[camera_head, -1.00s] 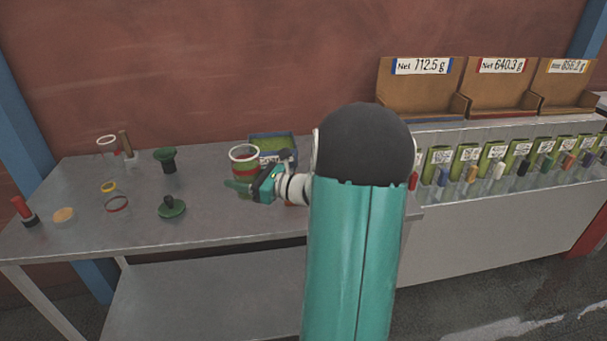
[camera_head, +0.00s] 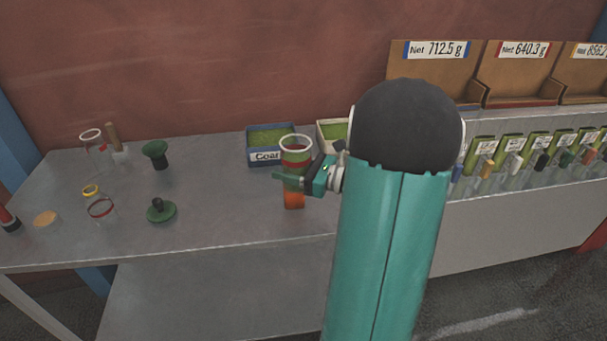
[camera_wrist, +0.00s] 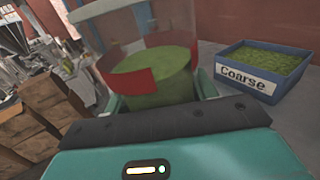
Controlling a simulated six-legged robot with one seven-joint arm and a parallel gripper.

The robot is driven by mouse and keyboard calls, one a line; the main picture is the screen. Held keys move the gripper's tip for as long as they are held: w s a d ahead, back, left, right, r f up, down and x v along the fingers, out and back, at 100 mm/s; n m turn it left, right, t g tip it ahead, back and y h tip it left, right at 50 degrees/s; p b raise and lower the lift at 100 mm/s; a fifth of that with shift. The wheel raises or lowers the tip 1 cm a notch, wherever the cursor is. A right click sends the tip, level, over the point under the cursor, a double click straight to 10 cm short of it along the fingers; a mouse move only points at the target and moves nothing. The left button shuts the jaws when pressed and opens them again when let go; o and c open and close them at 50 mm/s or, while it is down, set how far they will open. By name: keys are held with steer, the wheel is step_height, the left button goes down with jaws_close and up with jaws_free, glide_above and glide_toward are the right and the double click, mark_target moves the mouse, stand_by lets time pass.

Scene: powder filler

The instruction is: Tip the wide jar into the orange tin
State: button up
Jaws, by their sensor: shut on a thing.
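The wide jar (camera_head: 296,143) is clear, with a pale rim and a red band, and stands about upright in my gripper (camera_head: 291,181). In the wrist view the jar (camera_wrist: 150,75) shows green powder inside, between the shut fingers (camera_wrist: 160,98). The orange tin (camera_head: 293,200) shows just below the jar in the head view. The tin's upper part is hidden behind the jar and fingers, so I cannot tell the gap between them. The tin does not show in the wrist view.
A blue tray labelled Coarse (camera_head: 265,156) and a pale tray (camera_head: 326,128), both with green powder, stand behind. Clear glassware (camera_head: 92,138), a dark green funnel (camera_head: 154,153) and a green lid (camera_head: 161,211) are at left. The bench between is clear.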

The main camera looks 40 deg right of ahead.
mark_target(291, 190)
steer(key=shift+w+d, duration=0.1)
steer(key=shift+d, duration=0.05)
steer(key=shift+s+a, duration=0.25)
steer(key=shift+a, duration=0.1)
steer(key=shift+s+m+g, duration=0.15)
steer(key=shift+m+g, duration=0.15)
steer(key=shift+f+m, duration=0.3)
steer(key=shift+f, duration=0.05)
steer(key=shift+s+a+f+m+g, duration=0.3)
steer(key=shift+f+m+g, duration=0.15)
steer(key=shift+f, duration=0.15)
steer(key=shift+s+a+f+m+g, duration=0.15)
steer(key=shift+s+f+m+g, duration=0.1)
steer(key=shift+f+m+g, duration=0.25)
steer(key=shift+s+a+r+m+g, duration=0.35)
steer(key=shift+r+m, duration=0.15)
steer(key=shift+m, duration=0.15)
steer(key=shift+f, duration=0.15)
steer(key=shift+w+d, duration=0.1)
steer(key=shift+d, duration=0.05)
